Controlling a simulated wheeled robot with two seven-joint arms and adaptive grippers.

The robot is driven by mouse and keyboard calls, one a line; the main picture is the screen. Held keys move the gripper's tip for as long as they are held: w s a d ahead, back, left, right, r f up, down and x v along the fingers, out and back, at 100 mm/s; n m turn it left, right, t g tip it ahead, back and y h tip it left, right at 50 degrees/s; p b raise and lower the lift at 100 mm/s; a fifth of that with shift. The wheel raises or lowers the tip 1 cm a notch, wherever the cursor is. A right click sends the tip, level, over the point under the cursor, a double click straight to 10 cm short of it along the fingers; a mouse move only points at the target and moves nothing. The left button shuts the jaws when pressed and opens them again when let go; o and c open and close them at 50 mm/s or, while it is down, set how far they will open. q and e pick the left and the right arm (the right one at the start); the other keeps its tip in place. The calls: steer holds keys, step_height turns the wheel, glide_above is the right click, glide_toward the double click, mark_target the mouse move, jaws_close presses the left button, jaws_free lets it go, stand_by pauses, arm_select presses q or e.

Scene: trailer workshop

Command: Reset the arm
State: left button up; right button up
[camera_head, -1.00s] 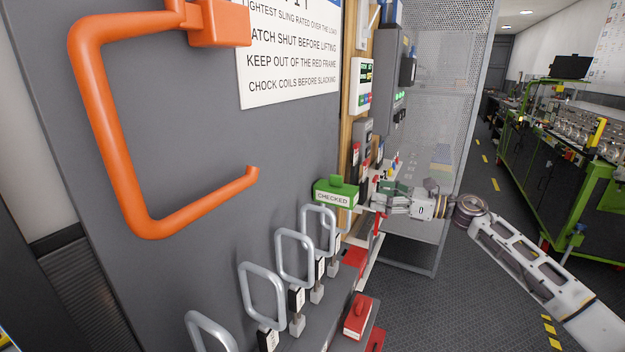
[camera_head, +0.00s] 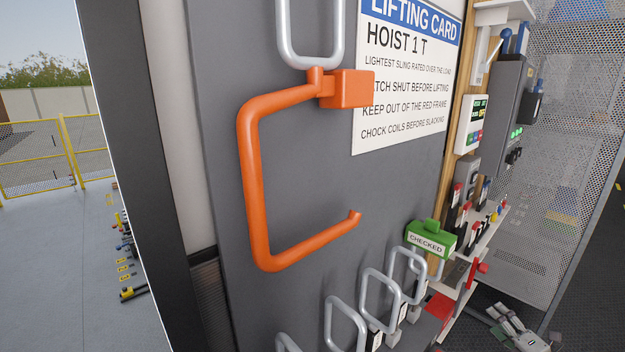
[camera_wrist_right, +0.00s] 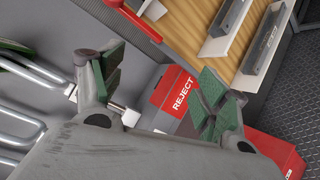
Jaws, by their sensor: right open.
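My right gripper (camera_head: 500,318) is at the lower right of the head view, low beside the wall shelf and partly cut off by the bottom edge. In the right wrist view its two green-padded fingers (camera_wrist_right: 158,88) stand wide apart with nothing held between them. A red box marked REJECT (camera_wrist_right: 180,92) shows beyond the gap between the fingers; how far off it is, I cannot tell. My left gripper is in neither view.
A large orange hook (camera_head: 255,180) and several silver loops (camera_head: 345,322) are on the grey panel. A green CHECKED block (camera_head: 430,238) is right of them, near a shelf with red-handled items. A perforated metal screen (camera_head: 565,130) stands at the right.

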steer(key=s+a+f+m+g+h+p, duration=0.3)
steer(key=s+f+m, duration=0.55)
steer(key=f, duration=0.75)
steer(key=s+a+f+m+g+h+p, duration=0.15)
steer(key=s+a+f+m+g, duration=0.3)
steer(key=s+f, duration=0.95)
arm_select(q)
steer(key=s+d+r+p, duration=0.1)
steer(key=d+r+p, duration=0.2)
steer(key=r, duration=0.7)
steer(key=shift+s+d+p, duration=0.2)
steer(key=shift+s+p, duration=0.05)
steer(key=shift+p, duration=0.95)
arm_select(e)
steer(key=s+a+f+m+g, duration=0.2)
steer(key=s+a+f, duration=0.3)
steer(key=s, duration=0.5)
steer(key=s+a+f+m+g+y, duration=0.1)
steer(key=s+a+f+m+g, duration=0.2)
steer(key=s+a, duration=0.7)
steer(key=s+a+f+m+g+y, duration=0.1)
steer(key=s+a+f+m+g, duration=0.2)
steer(key=s+a+f, duration=0.4)
steer(key=s+a+m, duration=0.1)
steer(key=s, duration=0.3)
steer(key=shift+s+f, duration=0.15)
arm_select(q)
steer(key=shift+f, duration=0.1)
arm_select(e)
steer(key=shift+f, duration=0.15)
